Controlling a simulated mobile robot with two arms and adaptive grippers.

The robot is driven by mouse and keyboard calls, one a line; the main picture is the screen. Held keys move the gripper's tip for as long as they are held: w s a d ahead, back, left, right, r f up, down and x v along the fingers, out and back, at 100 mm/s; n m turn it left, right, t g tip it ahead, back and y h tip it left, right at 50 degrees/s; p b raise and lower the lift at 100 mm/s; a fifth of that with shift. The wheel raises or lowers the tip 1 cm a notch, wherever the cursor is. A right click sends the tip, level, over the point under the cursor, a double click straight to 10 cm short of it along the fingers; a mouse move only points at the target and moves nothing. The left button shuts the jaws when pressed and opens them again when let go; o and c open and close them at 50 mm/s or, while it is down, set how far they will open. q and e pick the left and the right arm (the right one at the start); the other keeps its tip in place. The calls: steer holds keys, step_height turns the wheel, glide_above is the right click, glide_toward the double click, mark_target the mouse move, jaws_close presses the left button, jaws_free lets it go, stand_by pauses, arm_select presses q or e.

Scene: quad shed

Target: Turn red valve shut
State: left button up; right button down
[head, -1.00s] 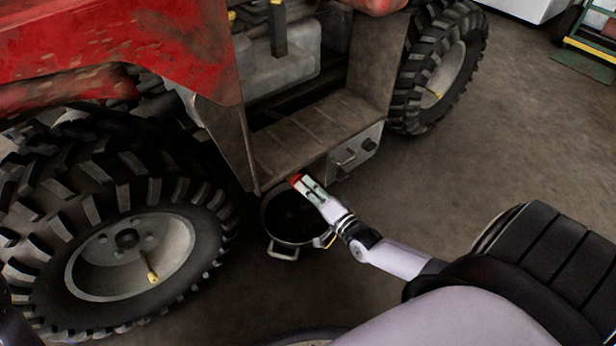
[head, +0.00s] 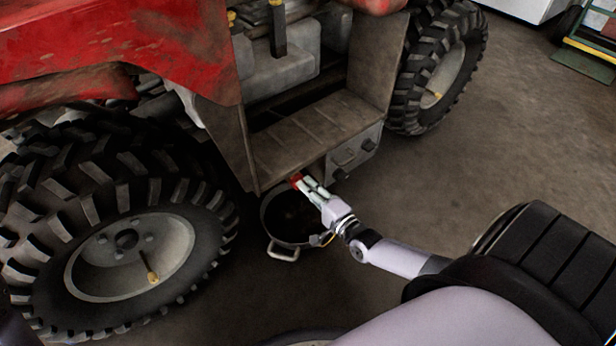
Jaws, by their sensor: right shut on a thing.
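The red valve (head: 295,180) shows as a small red piece under the front edge of the quad's footwell, above a dark pan. My right gripper (head: 303,184) reaches in from the lower right and is shut on the red valve. Its fingers hide most of the valve, so the angle of its handle cannot be told. My left gripper is not in view.
A round dark pan (head: 283,249) with metal handles stands on the floor below the valve. The quad's large tyres (head: 60,190) stand left and upper right. A grey box (head: 356,152) hangs beside the valve.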

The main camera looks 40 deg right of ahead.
steer(key=c, duration=1.7)
jaws_free()
steer(key=shift+o, duration=0.2)
steer(key=s+d, duration=0.1)
steer(key=s, duration=1.1)
steer(key=shift+s+f, duration=0.1)
